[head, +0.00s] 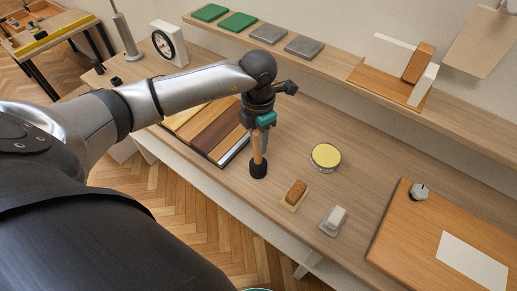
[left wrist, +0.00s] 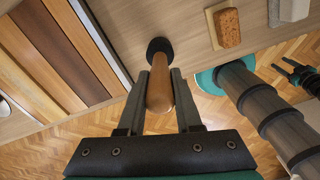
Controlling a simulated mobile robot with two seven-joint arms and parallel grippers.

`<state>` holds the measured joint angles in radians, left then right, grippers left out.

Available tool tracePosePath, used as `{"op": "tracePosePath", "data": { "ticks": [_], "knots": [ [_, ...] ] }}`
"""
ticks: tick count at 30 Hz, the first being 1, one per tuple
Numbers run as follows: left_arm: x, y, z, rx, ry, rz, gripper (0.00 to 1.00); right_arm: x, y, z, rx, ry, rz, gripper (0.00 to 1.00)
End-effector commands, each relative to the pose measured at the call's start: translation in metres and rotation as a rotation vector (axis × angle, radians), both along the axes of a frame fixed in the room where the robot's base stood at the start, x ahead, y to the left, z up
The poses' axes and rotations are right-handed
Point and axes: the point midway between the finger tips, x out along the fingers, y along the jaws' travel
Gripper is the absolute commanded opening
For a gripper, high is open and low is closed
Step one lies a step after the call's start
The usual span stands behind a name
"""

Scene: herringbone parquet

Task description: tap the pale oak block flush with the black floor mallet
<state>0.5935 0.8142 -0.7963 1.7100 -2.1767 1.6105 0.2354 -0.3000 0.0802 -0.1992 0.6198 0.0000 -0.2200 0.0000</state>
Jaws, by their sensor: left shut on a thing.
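My left gripper (head: 262,122) is shut on the wooden handle of the black floor mallet (head: 258,169). The mallet hangs upright, black head down, low over the bench beside the right end of the striped wood panel (head: 215,130); I cannot tell if it touches the bench. In the left wrist view the handle lies between the fingers (left wrist: 160,90), with the black head (left wrist: 159,48) beyond. The panel's strips run from pale to dark brown; which piece is the pale oak block is unclear. A dark, claw-like part (left wrist: 300,76), probably my right gripper, shows at the right edge.
A round yellow-topped tin (head: 325,156), a cork-coloured block on a small board (head: 296,191) and a white block on a grey plate (head: 335,219) stand to the right. A large board (head: 405,235) lies farther right. A shelf (head: 330,62) runs behind.

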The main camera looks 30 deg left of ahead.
Motion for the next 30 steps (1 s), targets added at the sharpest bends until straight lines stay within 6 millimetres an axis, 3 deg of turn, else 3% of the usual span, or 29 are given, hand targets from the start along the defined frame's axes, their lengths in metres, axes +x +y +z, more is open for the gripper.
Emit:
{"op": "tracePosePath", "data": {
  "ticks": [14, 30],
  "knots": [
    [0.001, 0.0, 0.003, 0.0, -0.002, 0.0, 0.0, 0.0, 0.0, 0.002, 0.001, 0.0, 0.0, 0.5],
    [0.001, 0.0, 0.045, 0.0, -0.002, 0.0, 0.0, 0.0, 0.001, 0.036, 0.001, 0.0, 0.001, 0.5]
  ]
}}
